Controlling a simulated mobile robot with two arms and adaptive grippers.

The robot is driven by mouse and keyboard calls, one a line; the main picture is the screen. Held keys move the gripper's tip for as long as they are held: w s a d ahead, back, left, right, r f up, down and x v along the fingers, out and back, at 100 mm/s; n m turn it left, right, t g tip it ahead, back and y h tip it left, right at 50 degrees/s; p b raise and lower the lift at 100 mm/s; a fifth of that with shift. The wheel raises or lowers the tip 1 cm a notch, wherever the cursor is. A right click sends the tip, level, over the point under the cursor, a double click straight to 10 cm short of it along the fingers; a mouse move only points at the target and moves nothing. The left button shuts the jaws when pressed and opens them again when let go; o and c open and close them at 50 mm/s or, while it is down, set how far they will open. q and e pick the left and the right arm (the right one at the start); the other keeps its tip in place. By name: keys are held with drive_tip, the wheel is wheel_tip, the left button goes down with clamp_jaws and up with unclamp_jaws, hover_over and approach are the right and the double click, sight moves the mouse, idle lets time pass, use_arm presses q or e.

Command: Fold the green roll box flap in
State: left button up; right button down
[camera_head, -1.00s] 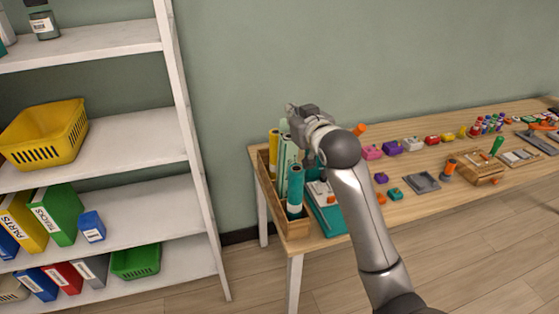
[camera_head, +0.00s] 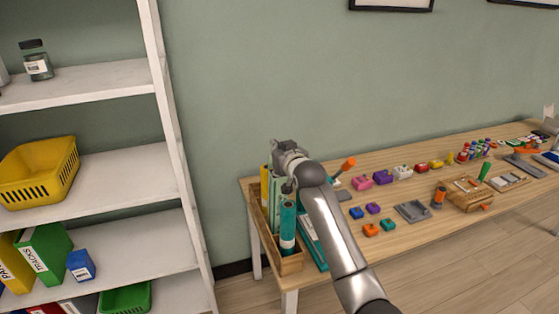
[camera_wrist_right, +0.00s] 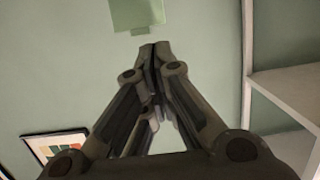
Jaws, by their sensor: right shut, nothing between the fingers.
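The green roll box (camera_head: 276,192) is a tall, pale green box standing upright in a wooden tray (camera_head: 292,266) at the left end of the table. My right gripper (camera_head: 286,147) is at its top and covers its upper end in the head view, so the flap is hidden there. In the right wrist view, a pale green panel with a small tab, likely the flap (camera_wrist_right: 137,14), shows just beyond the fingertips. The right gripper (camera_wrist_right: 154,48) is shut and empty there; I cannot tell whether it touches the panel. My left gripper is not in view.
A yellow roll (camera_head: 265,185) and a teal roll (camera_head: 287,230) stand in the same tray. A white shelf unit (camera_head: 172,130) rises to the left. Small coloured parts and a grey tray (camera_head: 413,211) lie on the table to the right. The wall is behind.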

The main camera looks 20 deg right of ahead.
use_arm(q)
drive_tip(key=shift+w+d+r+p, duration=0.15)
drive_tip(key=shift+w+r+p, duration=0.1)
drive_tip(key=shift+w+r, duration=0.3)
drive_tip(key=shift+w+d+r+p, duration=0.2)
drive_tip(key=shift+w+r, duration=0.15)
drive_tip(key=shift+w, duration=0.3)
use_arm(e)
drive_tip(key=s+f, duration=0.2)
drive_tip(key=f, duration=0.1)
drive_tip(key=shift+s+f, duration=0.1)
drive_tip(key=shift+s, duration=0.05)
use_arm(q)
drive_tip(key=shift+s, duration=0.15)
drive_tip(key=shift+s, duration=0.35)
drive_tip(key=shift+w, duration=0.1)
